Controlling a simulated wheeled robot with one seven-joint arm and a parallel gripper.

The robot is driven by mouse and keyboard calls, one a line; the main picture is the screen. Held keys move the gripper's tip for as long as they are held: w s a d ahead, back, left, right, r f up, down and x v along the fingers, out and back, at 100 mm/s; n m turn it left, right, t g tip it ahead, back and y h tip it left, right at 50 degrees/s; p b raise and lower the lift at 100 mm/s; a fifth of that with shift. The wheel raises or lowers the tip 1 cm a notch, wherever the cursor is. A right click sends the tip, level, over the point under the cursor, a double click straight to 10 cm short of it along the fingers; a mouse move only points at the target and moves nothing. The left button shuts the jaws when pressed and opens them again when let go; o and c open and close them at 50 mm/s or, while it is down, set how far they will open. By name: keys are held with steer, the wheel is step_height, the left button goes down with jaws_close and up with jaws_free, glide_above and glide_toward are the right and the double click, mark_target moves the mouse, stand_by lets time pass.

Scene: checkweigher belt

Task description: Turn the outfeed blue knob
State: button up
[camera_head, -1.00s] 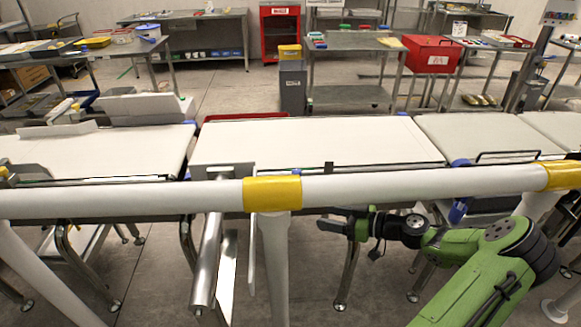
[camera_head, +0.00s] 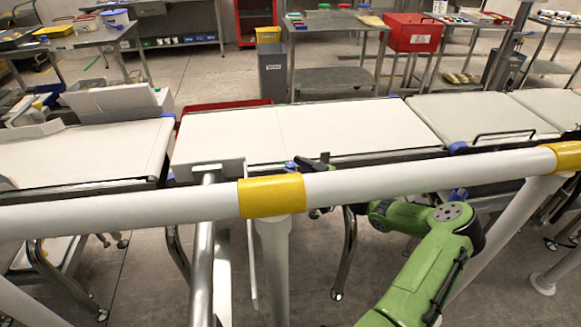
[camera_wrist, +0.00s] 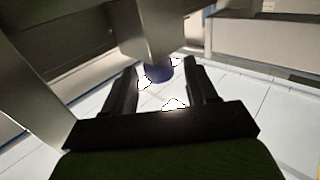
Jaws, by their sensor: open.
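A blue knob (camera_wrist: 157,74) shows in the wrist view under a grey metal housing, between the fingertips of my gripper (camera_wrist: 161,70). The two dark fingers are apart, one on each side of the knob; I cannot tell whether either touches it. In the head view my gripper (camera_head: 309,164) is partly hidden behind the white rail, at the front edge of the belt. A small blue part (camera_head: 291,165) shows just left of it and looks like the same knob.
A white rail (camera_head: 400,180) with yellow bands crosses in front of the conveyor, between my body and the belt (camera_head: 350,128). Another blue part (camera_head: 458,147) is at the belt joint to the right.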

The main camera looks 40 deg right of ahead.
steer(key=shift+x, duration=1)
steer(key=c, duration=0.9)
steer(key=shift+a+f+m+t+h+b, duration=0.1)
steer(key=shift+m+t+h+b, duration=0.2)
steer(key=shift+m+h+b, duration=0.7)
steer(key=shift+h, duration=0.8)
steer(key=o, duration=0.9)
